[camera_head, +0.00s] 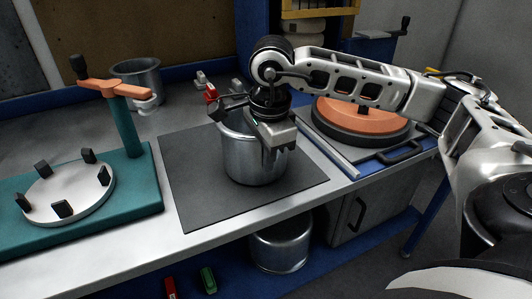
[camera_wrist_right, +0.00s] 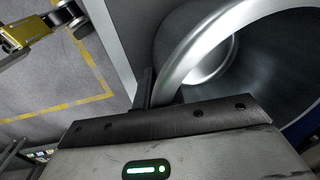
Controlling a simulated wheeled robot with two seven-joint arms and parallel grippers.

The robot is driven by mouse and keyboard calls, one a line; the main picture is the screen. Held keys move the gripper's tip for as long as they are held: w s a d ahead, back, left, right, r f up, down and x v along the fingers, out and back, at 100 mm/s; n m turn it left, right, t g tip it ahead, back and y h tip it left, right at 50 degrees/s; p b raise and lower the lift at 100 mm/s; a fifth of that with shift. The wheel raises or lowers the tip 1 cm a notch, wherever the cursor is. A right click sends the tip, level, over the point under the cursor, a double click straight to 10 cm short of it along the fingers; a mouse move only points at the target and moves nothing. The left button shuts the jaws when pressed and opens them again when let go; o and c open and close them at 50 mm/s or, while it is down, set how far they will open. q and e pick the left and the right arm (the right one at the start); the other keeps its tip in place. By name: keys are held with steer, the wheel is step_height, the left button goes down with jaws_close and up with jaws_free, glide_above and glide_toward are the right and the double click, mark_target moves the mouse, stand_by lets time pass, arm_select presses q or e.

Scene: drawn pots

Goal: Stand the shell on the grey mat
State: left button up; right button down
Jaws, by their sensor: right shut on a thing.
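The shell (camera_head: 250,165) is a shiny metal pot standing upright over the middle of the grey mat (camera_head: 192,195). Its base appears to rest on the mat, though a very small gap would be hard to see. My right gripper (camera_head: 275,146) comes down over the shell's near right rim and is shut on its wall. In the right wrist view the shell's rim and hollow inside (camera_wrist_right: 200,62) fill the upper right, against the gripper. The gripper hides part of the rim in the head view. My left gripper is not in view.
A teal fixture (camera_head: 130,185) with a round white plate and orange arm stands left. Another metal pot (camera_head: 137,82) is behind it. An orange disc (camera_head: 362,118) on a dark base sits right. A further pot (camera_head: 281,248) is on the shelf below. The mat's front is clear.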

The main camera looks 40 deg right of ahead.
steer(key=shift+f, duration=0.25)
steer(key=c, duration=1.5)
jaws_free()
steer(key=shift+r, duration=0.1)
steer(key=shift+r, duration=0.1)
steer(key=shift+r, duration=0.25)
steer(key=r, duration=0.4)
steer(key=s+r, duration=0.1)
steer(key=r, duration=0.6)
steer(key=shift+s+a+r, duration=0.15)
steer(key=shift+a+r, duration=0.05)
steer(key=shift+r, duration=0.1)
